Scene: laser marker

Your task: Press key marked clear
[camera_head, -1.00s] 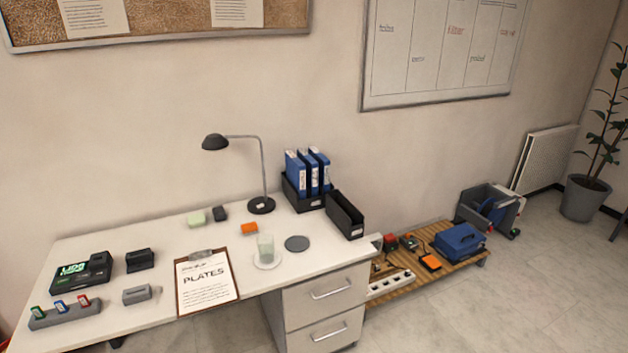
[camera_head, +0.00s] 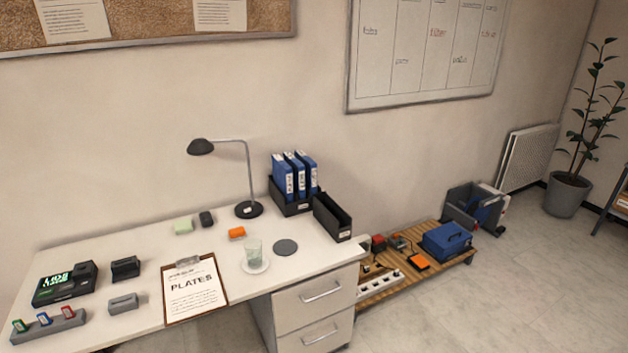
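A dark device with a lit green display (camera_head: 57,279), likely the laser marker, sits at the left end of the white desk (camera_head: 120,247). A raised dark block is at its right side. The display's letters are too small to read surely. No key marked clear can be made out. Neither of my grippers is in view.
Beside the device are a black block (camera_head: 125,268), a grey block (camera_head: 123,304) and a grey rack (camera_head: 47,328) with coloured pieces. A clipboard reading PLATES (camera_head: 194,290), a glass (camera_head: 253,252), a lamp (camera_head: 248,209) and blue binders (camera_head: 294,177) stand rightward. Open floor (camera_head: 480,300) lies at right.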

